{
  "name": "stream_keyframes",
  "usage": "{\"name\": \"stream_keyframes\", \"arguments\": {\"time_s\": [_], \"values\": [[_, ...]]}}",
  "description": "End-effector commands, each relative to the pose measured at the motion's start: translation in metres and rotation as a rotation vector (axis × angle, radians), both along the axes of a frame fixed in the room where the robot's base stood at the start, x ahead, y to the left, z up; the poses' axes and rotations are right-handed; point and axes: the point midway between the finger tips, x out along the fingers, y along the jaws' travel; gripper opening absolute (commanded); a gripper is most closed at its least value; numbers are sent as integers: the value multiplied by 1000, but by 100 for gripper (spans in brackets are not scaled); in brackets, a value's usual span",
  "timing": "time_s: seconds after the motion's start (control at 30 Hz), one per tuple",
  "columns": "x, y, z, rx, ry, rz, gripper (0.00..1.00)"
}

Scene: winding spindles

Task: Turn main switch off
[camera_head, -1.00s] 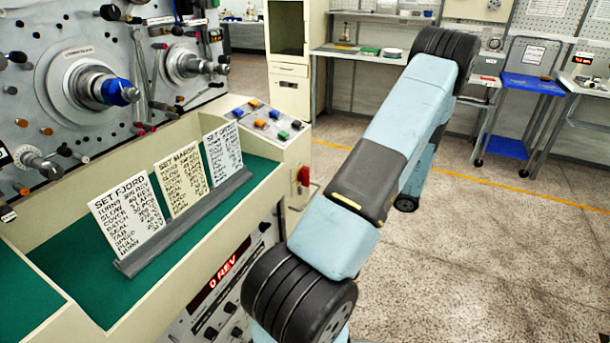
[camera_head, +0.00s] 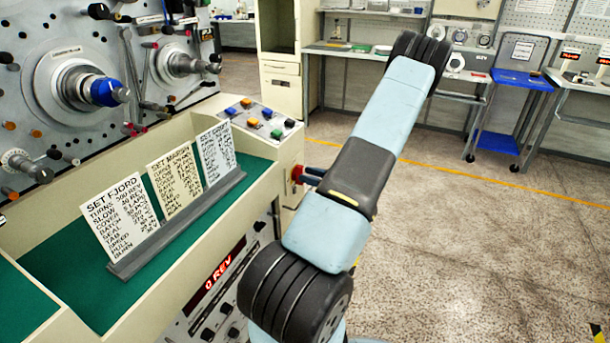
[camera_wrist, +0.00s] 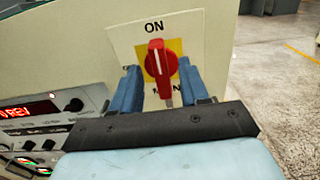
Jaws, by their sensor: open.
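The main switch (camera_wrist: 160,62) is a red rotary handle on a yellow square, on a white plate marked ON above it, in the wrist view. Its handle stands upright, pointing toward ON. The lettering below is partly hidden. My gripper (camera_wrist: 160,83) is open, with one blue finger on each side of the handle; I cannot tell whether they touch it. In the head view the red switch (camera_head: 296,174) shows on the end face of the cream machine, with my gripper (camera_head: 308,175) right at it.
The winding machine (camera_head: 285,155) carries coloured buttons on top and a red display reading 0 REV (camera_head: 222,262). Instruction cards (camera_head: 120,222) stand in its green tray. Open speckled floor (camera_head: 480,240) lies to the right, with benches and a blue cart (camera_head: 522,78) behind.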

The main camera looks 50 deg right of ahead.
Motion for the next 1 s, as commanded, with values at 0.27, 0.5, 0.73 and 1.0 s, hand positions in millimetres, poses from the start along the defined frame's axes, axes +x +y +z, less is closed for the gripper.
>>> {"name": "stream_keyframes", "arguments": {"time_s": [0.27, 0.5, 0.73, 1.0], "values": [[20, 6, 0, -1, 0, 0, 45], [21, 6, 0, 0, 0, 0, 45], [21, 6, 0, 0, 0, 0, 27], [21, 6, 0, 0, 0, 0, 2]]}}
